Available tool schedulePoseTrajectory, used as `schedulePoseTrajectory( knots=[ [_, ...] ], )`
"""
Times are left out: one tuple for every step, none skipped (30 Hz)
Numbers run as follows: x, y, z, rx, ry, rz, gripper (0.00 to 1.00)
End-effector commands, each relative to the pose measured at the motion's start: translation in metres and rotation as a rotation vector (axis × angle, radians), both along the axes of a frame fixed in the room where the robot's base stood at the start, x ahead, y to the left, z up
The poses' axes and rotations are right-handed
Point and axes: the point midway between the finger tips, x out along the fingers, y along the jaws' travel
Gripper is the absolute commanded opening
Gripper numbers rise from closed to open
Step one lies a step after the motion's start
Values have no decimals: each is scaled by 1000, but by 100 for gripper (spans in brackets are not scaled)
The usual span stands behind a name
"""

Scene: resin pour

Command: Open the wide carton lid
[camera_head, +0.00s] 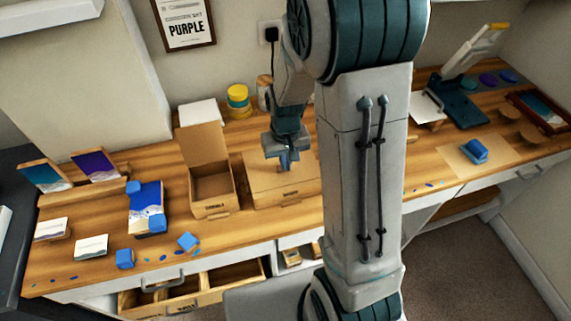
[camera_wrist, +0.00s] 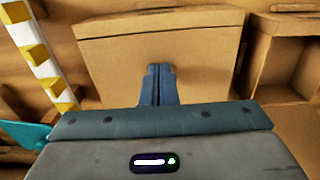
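The wide carton (camera_head: 262,187) is a brown cardboard box on the wooden bench, left of my arm column in the head view. Its lid looks closed and flat. It also fills the upper middle of the wrist view (camera_wrist: 110,55). My gripper (camera_head: 285,163) points down over the carton's top in the head view. In the wrist view its two fingers (camera_wrist: 157,68) are together with only a thin line between them, in front of the carton. I see nothing held between them. Whether the fingertips touch the carton is unclear.
A smaller carton (camera_head: 212,190) with its lid raised stands just left of the wide one; it also shows at the right of the wrist view (camera_wrist: 283,62). Yellow jars (camera_head: 238,94) stand behind. Blue blocks (camera_head: 187,242) lie front left. Open drawers (camera_head: 235,275) stick out below the bench.

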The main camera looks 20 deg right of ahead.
Motion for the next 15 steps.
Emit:
schedulePoseTrajectory(
  knots=[
    [0,0,-6,0,1,0,0],
    [0,0,-8,0,1,0,0],
    [0,0,-11,0,1,0,0],
    [0,0,-13,0,1,0,0],
    [0,0,-15,0,1,0,0],
    [0,0,-18,0,1,0,0],
    [0,0,-20,0,1,0,0],
    [0,0,-22,0,1,0,0],
    [0,0,-25,0,1,0,0],
    [0,0,-27,0,1,0,0],
    [0,0,-29,0,1,0,0],
    [0,0,-31,0,1,0,0],
    [0,0,-32,0,1,0,0],
    [0,0,-32,0,1,0,0],
    [0,0,-32,0,1,0,0]
  ],
)
